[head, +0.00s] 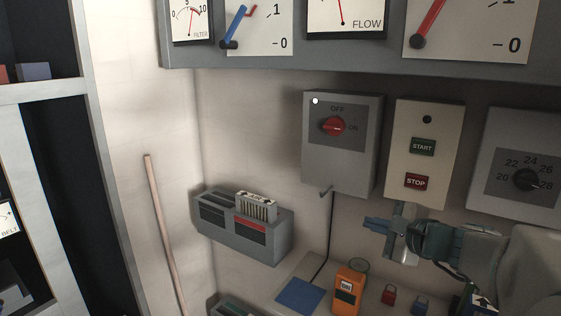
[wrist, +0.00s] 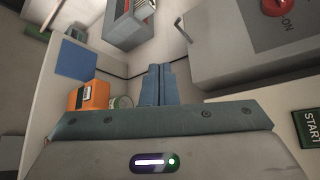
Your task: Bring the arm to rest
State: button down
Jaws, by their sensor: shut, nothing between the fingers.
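My gripper (head: 377,225) is at the lower right in the head view, below the start/stop box and above the shelf with small items. Its blue fingers point left and are together, with nothing between them. In the wrist view the shut fingers (wrist: 161,85) show at the centre, apart from the boxes around them. My arm reaches in from the right edge of the head view.
Close above are the grey OFF/ON switch box (head: 342,160) and the start/stop box (head: 424,145). A dial box (head: 524,160) is at right. Below are an orange device (head: 347,290), a blue pad (head: 300,295) and padlocks (head: 388,295). A grey wall holder (head: 240,235) is left.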

jog(key=s+a+f+n+g+h, duration=0.1)
jog(key=s+a+f+n+g, duration=0.8)
jog(key=s, duration=0.3)
jog(key=s+d+f+n+g+h, duration=0.1)
jog(key=s+f+n+h, duration=0.3)
jog(key=s+n, duration=0.4)
jog(key=shift+d+f+n+h, duration=0.35)
jog(key=shift+d+n+h, duration=0.15)
jog(key=shift+d+h, duration=0.35)
jog(key=c, duration=2.1)
grip_release()
jog(key=shift+c, duration=0.2)
